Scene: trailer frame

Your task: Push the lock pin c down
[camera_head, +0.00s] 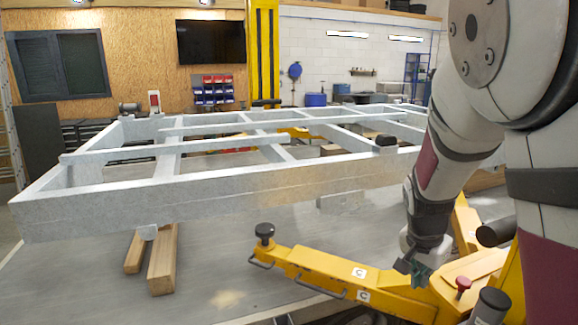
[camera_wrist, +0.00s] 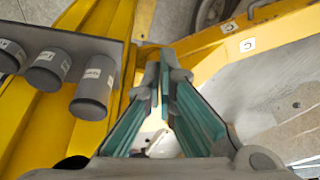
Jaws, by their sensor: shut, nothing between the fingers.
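A pin with a red knob (camera_head: 463,283) stands up from the yellow lift arm, near the base of the arm section marked C (camera_head: 359,272); I take it to be lock pin c, though no label on it is readable. My gripper (camera_head: 416,276) points down just left of the red knob, over the yellow arm, and does not appear to touch the knob. In the wrist view my gripper's green-padded fingers (camera_wrist: 166,62) come together at their tips with nothing held. I cannot make out the red knob in that view. The C label also shows there (camera_wrist: 248,45).
Grey cylinders (camera_wrist: 92,88) stand on a bracket beside the yellow arm, left of my fingers. A galvanized trailer frame (camera_head: 200,200) rests on wooden blocks (camera_head: 163,260) behind the arm. A black support pad (camera_head: 264,232) tops the arm's far end. Grey floor lies around it.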

